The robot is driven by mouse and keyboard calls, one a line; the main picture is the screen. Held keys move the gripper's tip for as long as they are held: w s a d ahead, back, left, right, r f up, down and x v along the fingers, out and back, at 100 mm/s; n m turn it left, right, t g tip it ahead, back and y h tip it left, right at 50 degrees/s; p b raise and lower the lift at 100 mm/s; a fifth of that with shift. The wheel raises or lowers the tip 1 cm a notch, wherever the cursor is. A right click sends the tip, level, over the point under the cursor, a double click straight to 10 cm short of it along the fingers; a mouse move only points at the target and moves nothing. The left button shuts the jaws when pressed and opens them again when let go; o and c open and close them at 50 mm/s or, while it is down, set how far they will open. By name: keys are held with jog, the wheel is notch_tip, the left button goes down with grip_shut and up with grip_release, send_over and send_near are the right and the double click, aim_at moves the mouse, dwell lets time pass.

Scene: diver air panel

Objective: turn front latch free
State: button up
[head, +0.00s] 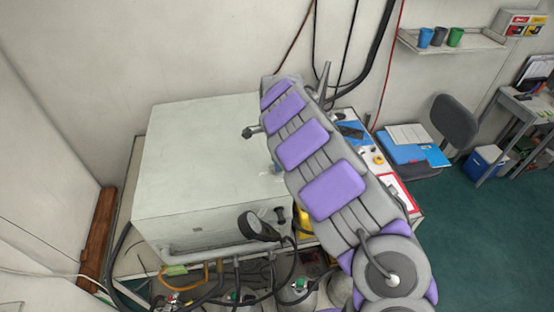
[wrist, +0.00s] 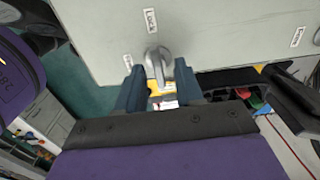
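The front latch, a grey metal turn handle (wrist: 158,62), sits on the pale face of the box (wrist: 220,32) in the wrist view. A "Lock" label is just above it, and another label beside it is partly hidden. My gripper (wrist: 159,82) has its two dark blue fingers spread, one on each side of the latch handle. The fingers look apart, but I cannot tell whether either touches the handle. In the head view the large pale box (head: 200,165) stands on a table, and my arm crosses its right side, hiding the latch.
Hoses and a dark round gauge (head: 258,226) are at the box's front. Cylinders (head: 297,292) stand below. A grey chair (head: 453,120) and a shelf with cups (head: 450,40) are to the right. Green floor (head: 480,230) is open at the lower right.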

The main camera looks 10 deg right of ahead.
jog(key=shift+a+f, duration=0.2)
grip_shut()
dwell(0.4)
